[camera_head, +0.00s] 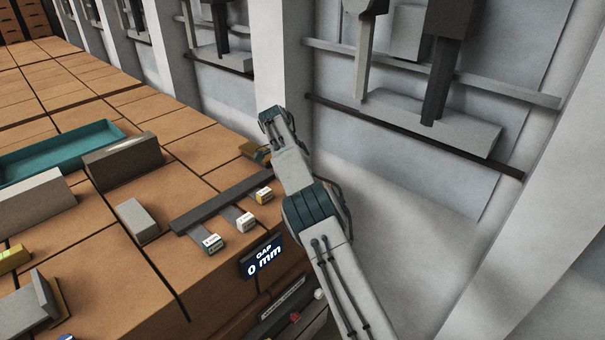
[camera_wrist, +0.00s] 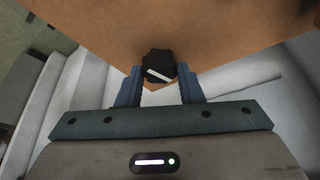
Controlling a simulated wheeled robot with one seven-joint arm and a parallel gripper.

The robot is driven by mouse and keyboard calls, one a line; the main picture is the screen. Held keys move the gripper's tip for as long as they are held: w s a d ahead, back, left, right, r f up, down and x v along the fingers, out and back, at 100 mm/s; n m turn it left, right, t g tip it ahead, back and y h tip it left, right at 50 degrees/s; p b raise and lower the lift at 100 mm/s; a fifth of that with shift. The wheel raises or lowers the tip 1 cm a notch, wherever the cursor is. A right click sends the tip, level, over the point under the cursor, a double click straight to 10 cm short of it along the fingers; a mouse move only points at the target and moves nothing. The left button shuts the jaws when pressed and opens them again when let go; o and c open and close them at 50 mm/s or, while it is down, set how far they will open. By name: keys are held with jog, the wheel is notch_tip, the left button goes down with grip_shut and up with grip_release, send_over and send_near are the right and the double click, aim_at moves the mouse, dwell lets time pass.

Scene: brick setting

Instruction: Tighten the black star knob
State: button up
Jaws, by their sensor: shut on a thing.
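The black star knob (camera_wrist: 158,66) shows in the wrist view, with a white line across its face, in front of a brown surface. My gripper (camera_wrist: 160,84) has its two blue fingers shut on the knob, one on each side. In the head view my arm reaches to the edge of the brown brick-like bench, and the knob and fingertips cannot be made out there. A small display (camera_head: 262,258) on the bench front reads "GAP 0 mm".
A dark rail (camera_head: 222,203) with several small labelled blocks lies near the bench edge. A teal tray (camera_head: 62,148), a brown block (camera_head: 124,160) and grey blocks (camera_head: 137,220) stand further left. A grey wall with rails and brackets rises at the right.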

jog(key=shift+m, duration=0.4)
dwell(0.5)
jog(key=o, duration=1)
jog(key=shift+c, duration=0.2)
jog(key=shift+n, duration=0.4)
